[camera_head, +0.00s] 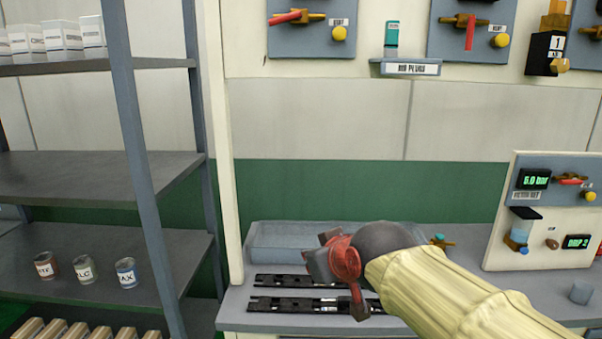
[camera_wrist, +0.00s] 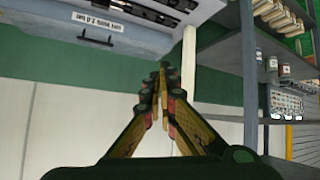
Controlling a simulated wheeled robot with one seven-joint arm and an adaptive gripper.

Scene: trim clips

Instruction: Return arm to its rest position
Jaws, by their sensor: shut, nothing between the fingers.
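My arm, in a pale yellow sleeve, reaches in from the lower right of the head view. My gripper (camera_head: 318,268) is red and dark grey there, above the workbench (camera_head: 235,314) and in front of a grey tray. In the wrist view my gripper (camera_wrist: 162,75) has its fingers brought together at the tips, with nothing between them. Black trim strips with clips (camera_head: 290,304) lie on the bench below and beside the gripper, partly hidden by it. Strips (camera_wrist: 150,8) also show at the top of the wrist view.
A grey shelf rack (camera_head: 75,178) with cans and white boxes stands at left. The shallow grey tray (camera_head: 270,234) sits at the bench's back. Valve panels hang on the wall above.

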